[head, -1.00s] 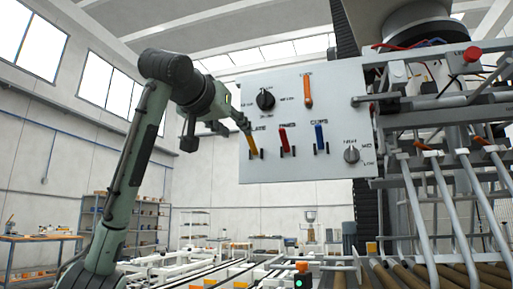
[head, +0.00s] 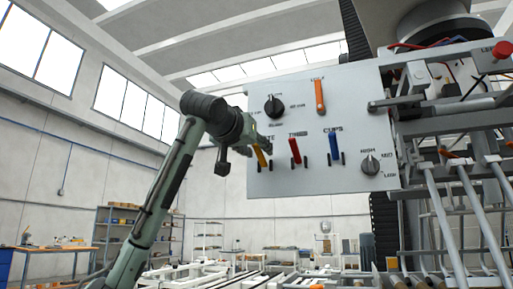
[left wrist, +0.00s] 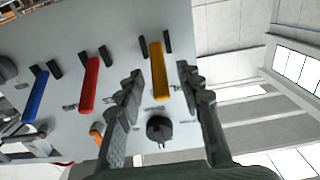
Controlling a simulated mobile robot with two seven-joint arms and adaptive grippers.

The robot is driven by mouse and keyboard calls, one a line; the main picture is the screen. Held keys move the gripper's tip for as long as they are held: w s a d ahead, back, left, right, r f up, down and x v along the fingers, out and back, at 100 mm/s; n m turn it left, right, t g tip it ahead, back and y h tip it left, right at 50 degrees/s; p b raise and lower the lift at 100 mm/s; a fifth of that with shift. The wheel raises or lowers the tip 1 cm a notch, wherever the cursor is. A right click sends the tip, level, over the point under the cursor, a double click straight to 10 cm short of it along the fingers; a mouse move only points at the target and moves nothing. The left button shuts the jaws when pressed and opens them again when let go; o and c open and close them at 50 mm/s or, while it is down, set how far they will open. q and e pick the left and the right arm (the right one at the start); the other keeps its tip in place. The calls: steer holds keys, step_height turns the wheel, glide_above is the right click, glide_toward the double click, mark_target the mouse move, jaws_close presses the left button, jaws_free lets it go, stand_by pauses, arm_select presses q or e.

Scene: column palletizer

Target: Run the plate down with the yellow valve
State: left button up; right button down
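The yellow valve lever (head: 262,157) hangs at the lower left of the grey control panel (head: 345,95). In the left wrist view the yellow lever (left wrist: 158,72) stands between the two fingers of my left gripper (left wrist: 160,82), with a gap on both sides. My left gripper (head: 252,137) is open and close in front of the panel in the head view, partly covering the label above the lever. The plate that the lever works cannot be made out. My right gripper is not in view.
A red lever (head: 295,151) and a blue lever (head: 334,146) sit right of the yellow one. Above are a black knob (head: 274,106) and an orange lever (head: 320,96); a grey knob (head: 370,164) is at lower right. Metal framework (head: 450,125) stands right of the panel.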

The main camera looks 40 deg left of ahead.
arm_select(q)
steer(key=shift+c, duration=0.3)
jaws_close()
steer(key=shift+f, duration=0.1)
